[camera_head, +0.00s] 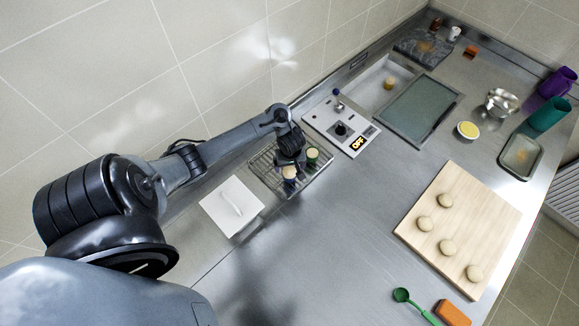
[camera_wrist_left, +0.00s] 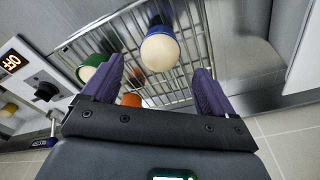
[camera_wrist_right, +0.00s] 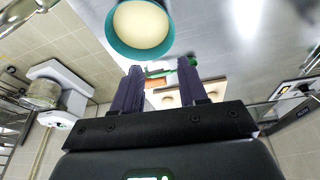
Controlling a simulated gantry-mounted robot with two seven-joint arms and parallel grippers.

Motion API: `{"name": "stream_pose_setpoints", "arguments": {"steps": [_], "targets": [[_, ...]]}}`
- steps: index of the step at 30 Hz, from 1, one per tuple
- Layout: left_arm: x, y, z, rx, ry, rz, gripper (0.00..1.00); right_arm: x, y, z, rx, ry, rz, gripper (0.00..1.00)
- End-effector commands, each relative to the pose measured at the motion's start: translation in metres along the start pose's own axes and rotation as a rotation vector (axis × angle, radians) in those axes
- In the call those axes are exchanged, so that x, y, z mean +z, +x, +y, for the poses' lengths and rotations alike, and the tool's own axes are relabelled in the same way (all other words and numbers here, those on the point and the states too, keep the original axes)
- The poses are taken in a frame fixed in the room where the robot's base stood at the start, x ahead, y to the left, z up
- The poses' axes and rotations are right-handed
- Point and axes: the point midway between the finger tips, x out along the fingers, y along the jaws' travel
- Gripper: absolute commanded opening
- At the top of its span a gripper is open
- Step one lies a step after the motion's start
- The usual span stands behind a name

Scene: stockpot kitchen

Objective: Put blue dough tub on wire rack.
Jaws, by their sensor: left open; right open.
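The blue dough tub (camera_head: 290,174), with pale dough showing at its top, stands on the wire rack (camera_head: 268,172) at the rack's near side. In the left wrist view the blue tub (camera_wrist_left: 160,50) stands upright on the rack bars (camera_wrist_left: 200,60). My left gripper (camera_head: 290,153) is over the rack; its fingers (camera_wrist_left: 159,70) are open and empty, with the tub just past the tips. A green tub (camera_head: 312,154) and an orange tub (camera_wrist_left: 130,100) are also on the rack. My right gripper (camera_wrist_right: 160,72) is open and empty, near a teal tub with dough (camera_wrist_right: 143,28).
A control panel reading OFF (camera_head: 345,128) stands right of the rack, and a white lid-like plate with a handle (camera_head: 232,208) left of it. A wooden board (camera_head: 455,215) carries several dough balls. The middle counter is clear.

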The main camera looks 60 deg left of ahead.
Motion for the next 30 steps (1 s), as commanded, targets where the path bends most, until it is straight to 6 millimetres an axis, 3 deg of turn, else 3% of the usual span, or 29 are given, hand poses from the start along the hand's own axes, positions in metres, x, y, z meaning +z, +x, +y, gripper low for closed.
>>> {"name": "stream_pose_setpoints", "arguments": {"steps": [1, 6, 13, 17, 20, 24, 30], "targets": [[-0.001, -0.015, 0.0, 0.0, 0.0, 0.001, 0.87, -0.004, -0.013, 0.0, -0.001, 0.001, 0.0, 0.43], [-0.001, -0.034, 0.0, -0.001, -0.001, 0.001, 0.87, -0.01, -0.031, 0.001, -0.001, 0.001, 0.002, 0.43], [0.001, -0.047, 0.001, 0.002, 0.005, 0.001, 0.87, -0.014, -0.043, 0.001, 0.0, 0.001, 0.002, 0.43], [0.012, -0.047, 0.005, 0.022, 0.062, 0.008, 0.87, -0.014, -0.044, 0.002, 0.001, -0.002, 0.001, 0.43], [0.032, -0.045, 0.014, 0.058, 0.168, 0.026, 0.87, -0.014, -0.044, 0.002, 0.003, -0.004, 0.001, 0.43], [0.075, -0.048, 0.029, 0.133, 0.396, 0.074, 0.87, -0.014, -0.044, 0.003, 0.006, -0.007, 0.001, 0.43], [0.144, -0.076, 0.038, 0.22, 0.75, 0.165, 0.87, -0.014, -0.044, 0.004, 0.007, -0.008, 0.0, 0.43]]}}
